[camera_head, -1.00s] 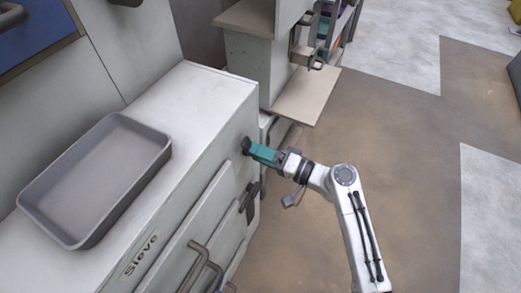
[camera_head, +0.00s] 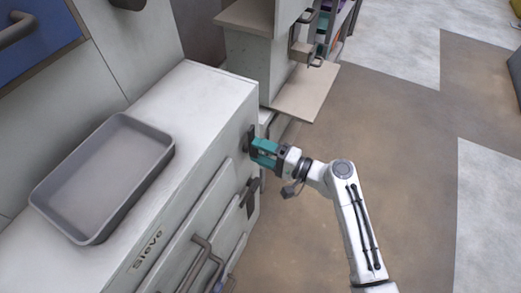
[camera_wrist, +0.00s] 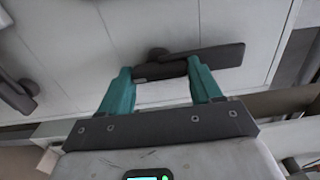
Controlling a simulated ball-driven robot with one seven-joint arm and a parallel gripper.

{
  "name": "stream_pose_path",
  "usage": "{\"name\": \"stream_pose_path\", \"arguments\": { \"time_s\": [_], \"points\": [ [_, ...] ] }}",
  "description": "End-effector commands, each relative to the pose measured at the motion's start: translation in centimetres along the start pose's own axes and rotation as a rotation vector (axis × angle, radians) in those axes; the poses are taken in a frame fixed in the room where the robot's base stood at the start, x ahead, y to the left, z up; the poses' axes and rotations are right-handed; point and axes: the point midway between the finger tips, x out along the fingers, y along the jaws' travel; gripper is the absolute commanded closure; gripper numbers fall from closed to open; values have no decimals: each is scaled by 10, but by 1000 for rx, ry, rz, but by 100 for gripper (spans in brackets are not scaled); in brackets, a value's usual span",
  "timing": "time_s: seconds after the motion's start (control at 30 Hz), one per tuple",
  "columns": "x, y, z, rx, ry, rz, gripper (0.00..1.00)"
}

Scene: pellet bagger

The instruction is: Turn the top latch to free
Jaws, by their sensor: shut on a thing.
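The top latch (camera_head: 250,138) is a dark bar on the front face of the white cabinet, near its top right corner. In the head view it looks roughly upright, partly hidden by my gripper (camera_head: 258,152). In the wrist view the latch bar (camera_wrist: 216,57) lies nearly level, with a round pivot beside it. My gripper (camera_wrist: 160,70) has teal fingers, one on each side of one part of the bar, and is shut on it. The bar's other part sticks out past the right finger.
A second dark latch (camera_head: 250,194) sits lower on the same face, also in the wrist view (camera_wrist: 17,95). Grey handles (camera_head: 205,262) stick out to its left. A grey tray (camera_head: 104,176) rests on the cabinet top. A beige shelf (camera_head: 305,93) juts out behind. Open floor lies right.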

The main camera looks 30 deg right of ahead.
Motion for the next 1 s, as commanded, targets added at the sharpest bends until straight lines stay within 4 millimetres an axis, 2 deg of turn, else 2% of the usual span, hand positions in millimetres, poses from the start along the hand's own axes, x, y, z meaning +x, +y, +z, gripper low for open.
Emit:
{"name": "stream_pose_path", "arguments": {
  "time_s": [0.17, 0.2, 0.43, 0.77, 0.87, 1.0],
  "points": [
    [-1, 1, -1, 4, 3, 1, 67],
    [-1, 1, -1, 4, 3, 1, 33],
    [0, 1, 0, 2, 2, 1, 11],
    [-5, 1, 0, 1, 2, 1, 11],
    [-17, 2, -1, 2, 4, 1, 11],
    [-43, 2, -1, 2, 5, 1, 11]
  ]
}}
